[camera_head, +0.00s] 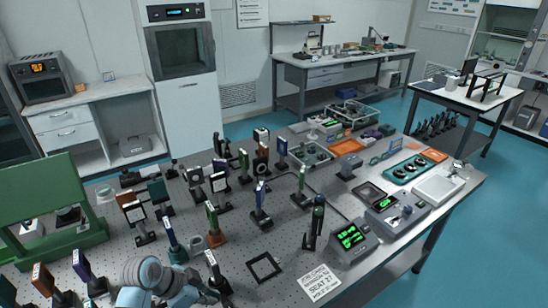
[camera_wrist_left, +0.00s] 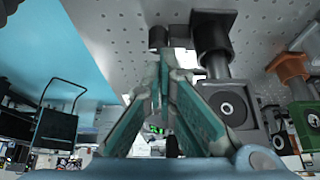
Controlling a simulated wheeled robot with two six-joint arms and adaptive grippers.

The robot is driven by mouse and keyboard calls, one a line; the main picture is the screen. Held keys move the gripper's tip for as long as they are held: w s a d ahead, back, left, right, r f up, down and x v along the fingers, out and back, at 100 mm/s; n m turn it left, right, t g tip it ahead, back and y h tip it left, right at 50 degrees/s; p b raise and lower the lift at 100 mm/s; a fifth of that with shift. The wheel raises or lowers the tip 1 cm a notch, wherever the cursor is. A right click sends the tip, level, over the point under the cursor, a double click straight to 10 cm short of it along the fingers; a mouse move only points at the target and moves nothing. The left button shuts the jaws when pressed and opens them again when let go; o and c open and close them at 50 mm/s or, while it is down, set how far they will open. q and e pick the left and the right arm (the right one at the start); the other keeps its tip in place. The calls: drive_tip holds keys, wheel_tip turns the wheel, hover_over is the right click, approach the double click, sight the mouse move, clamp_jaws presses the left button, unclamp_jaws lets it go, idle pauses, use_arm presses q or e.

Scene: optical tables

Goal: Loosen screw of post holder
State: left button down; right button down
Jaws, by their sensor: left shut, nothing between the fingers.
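My left gripper (camera_head: 203,291) is at the near edge of the optical table, low among the posts. In the left wrist view, which looks upside down, its two teal fingers (camera_wrist_left: 162,78) are shut with nothing between them. A dark post holder (camera_wrist_left: 213,42) with a round optic mount (camera_wrist_left: 232,106) stands close beside the fingertips. A small dark cylinder (camera_wrist_left: 158,37) lies just beyond the tips; I cannot tell whether it is the screw or whether the tips touch it. My right gripper is not in view.
Several mounts on posts crowd the perforated table (camera_head: 232,240). A green frame (camera_head: 50,215) stands at the left. A black square frame (camera_head: 264,267), a printed card (camera_head: 318,283) and a device with green displays (camera_head: 350,238) lie to the right.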

use_arm(q)
drive_tip(key=shift+f, duration=0.1)
drive_tip(key=f+b, duration=0.1)
drive_tip(key=f, duration=0.2)
drive_tip(key=f+b, duration=0.1)
drive_tip(key=f, duration=0.2)
drive_tip(key=shift+s+d+f, duration=0.15)
drive_tip(key=shift+d, duration=0.05)
drive_tip(key=shift+d, duration=0.25)
idle(0.7)
drive_tip(key=shift+r, duration=0.2)
drive_tip(key=shift+p, duration=0.9)
